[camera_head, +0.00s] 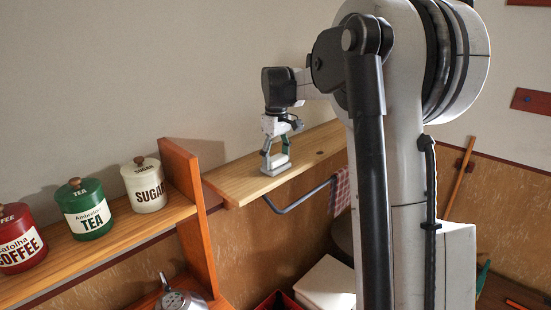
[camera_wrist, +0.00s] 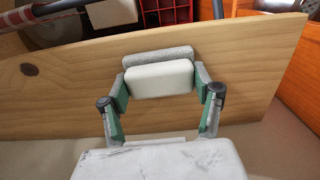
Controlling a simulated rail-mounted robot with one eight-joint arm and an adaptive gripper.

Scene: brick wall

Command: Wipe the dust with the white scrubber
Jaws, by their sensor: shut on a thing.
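The white scrubber (camera_wrist: 158,81) is a pale block with a grey pad along its far side, seen in the wrist view. My gripper (camera_wrist: 160,85) is shut on it, with one green-and-grey finger at each end. In the head view my gripper (camera_head: 275,158) is over the wooden shelf (camera_head: 232,182), with the scrubber (camera_head: 276,169) at the shelf surface. I cannot tell for certain whether the pad touches the wood. I cannot make out dust on the visible wood in either view.
A coffee tin (camera_head: 20,240), a tea tin (camera_head: 87,212) and a sugar tin (camera_head: 145,187) stand on the left shelf, behind an upright wooden end board (camera_head: 186,182). A rail (camera_head: 300,199) with a checked cloth (camera_head: 340,190) hangs below the shelf. The shelf beside the gripper is clear.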

